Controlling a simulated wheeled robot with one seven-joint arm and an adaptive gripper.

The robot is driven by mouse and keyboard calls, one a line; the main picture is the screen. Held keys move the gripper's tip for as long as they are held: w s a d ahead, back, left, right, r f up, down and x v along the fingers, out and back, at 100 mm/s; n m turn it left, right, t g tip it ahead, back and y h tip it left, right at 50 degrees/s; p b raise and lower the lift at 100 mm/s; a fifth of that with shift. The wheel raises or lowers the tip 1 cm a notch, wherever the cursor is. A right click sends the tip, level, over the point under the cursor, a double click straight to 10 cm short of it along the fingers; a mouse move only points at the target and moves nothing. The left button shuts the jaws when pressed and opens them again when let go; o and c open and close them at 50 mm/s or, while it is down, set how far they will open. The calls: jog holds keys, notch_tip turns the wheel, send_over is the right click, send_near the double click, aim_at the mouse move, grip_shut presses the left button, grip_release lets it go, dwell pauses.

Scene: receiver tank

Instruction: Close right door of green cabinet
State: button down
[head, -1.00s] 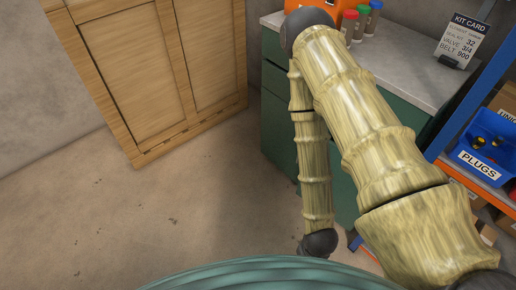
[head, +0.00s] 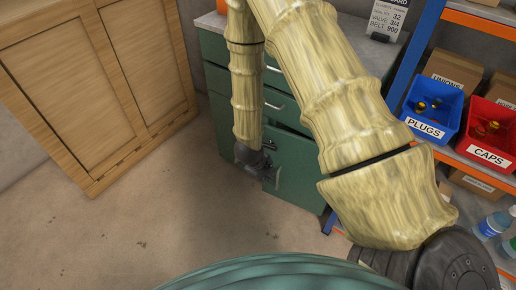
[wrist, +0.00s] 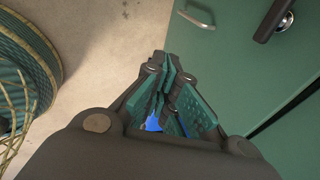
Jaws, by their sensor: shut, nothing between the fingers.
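The green cabinet (head: 216,95) stands under a grey worktop, partly hidden behind my arm. A green door panel (head: 300,178) on its lower right front stands somewhat ajar, with a dark gap along its top. A silver handle (head: 277,178) is on that panel. My gripper (head: 262,168) is just left of the handle, low in front of the cabinet. In the wrist view the shut, empty fingers (wrist: 166,72) point at the green panel (wrist: 235,75), near a silver handle (wrist: 197,18). Whether they touch the panel I cannot tell.
A wooden cabinet (head: 100,75) stands at the left. A shelf rack with a blue plugs bin (head: 432,108) and a red caps bin (head: 488,130) stands at the right, its blue post near the green cabinet. The floor (head: 130,225) in front is clear.

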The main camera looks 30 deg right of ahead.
jog(key=w+r+m+t+y+b, duration=0.15)
jog(key=w+r+m, duration=0.55)
jog(key=w+m, duration=0.75)
jog(key=w+d+f+m+p, duration=0.1)
jog(key=d+f+m, duration=0.1)
jog(key=d+f, duration=0.3)
jog(key=shift+s+x, duration=0.35)
jog(key=shift+x, duration=1.75)
jog(key=shift+f+g, duration=0.1)
jog(key=shift+g, duration=0.15)
jog(key=shift+w, duration=0.1)
